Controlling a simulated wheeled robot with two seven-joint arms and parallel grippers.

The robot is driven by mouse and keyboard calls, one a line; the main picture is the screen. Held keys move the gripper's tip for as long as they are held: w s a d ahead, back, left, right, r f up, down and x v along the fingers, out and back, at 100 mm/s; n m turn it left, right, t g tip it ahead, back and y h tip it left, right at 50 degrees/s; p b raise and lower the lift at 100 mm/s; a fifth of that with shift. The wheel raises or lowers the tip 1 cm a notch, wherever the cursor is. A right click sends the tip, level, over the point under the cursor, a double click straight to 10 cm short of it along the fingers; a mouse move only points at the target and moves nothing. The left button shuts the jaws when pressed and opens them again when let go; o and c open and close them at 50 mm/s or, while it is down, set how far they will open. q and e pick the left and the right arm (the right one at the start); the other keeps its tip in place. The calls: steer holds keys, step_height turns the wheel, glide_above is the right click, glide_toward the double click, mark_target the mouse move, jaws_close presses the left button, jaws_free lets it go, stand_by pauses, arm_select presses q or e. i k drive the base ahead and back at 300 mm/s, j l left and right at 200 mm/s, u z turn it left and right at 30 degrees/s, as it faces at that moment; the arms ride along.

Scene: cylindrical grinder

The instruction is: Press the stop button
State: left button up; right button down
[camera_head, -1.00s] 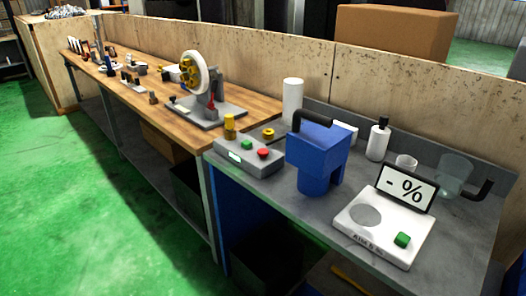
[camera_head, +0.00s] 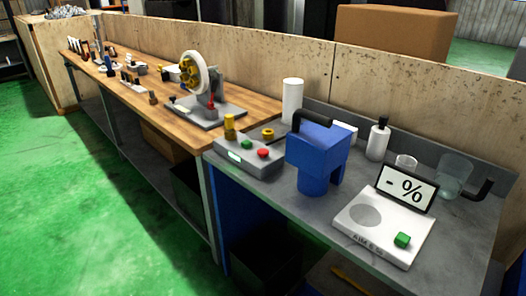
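A grey control box (camera_head: 262,168) sits at the left front end of the grey bench. On its top are a red button (camera_head: 263,153) and, to the left of it, a green button (camera_head: 246,144). A small lit display (camera_head: 235,156) is on its front side. A yellow knob-like piece (camera_head: 229,127) stands at its back left corner. Which button is the stop button is not labelled legibly. Neither of my grippers is in view.
A blue machine (camera_head: 318,150) with a black handle stands right of the box. A white scale (camera_head: 375,240) with a green button and a "- %" display is at the right. A grinder-like wheel (camera_head: 193,70) stands on the wooden bench. Green floor at left is clear.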

mark_target(262, 152)
steer(key=i+j+z, duration=0.1)
steer(key=z, duration=0.65)
steer(key=i+j+z, duration=0.25)
steer(key=j, duration=0.2)
steer(key=j+z, duration=0.25)
steer(key=j, duration=0.2)
steer(key=j+z, duration=0.25)
steer(key=j, duration=0.25)
steer(key=i+j, duration=0.1)
steer(key=j, duration=0.75)
steer(key=i+j+z, duration=0.15)
steer(key=j, duration=1.55)
steer(key=i+z, duration=0.05)
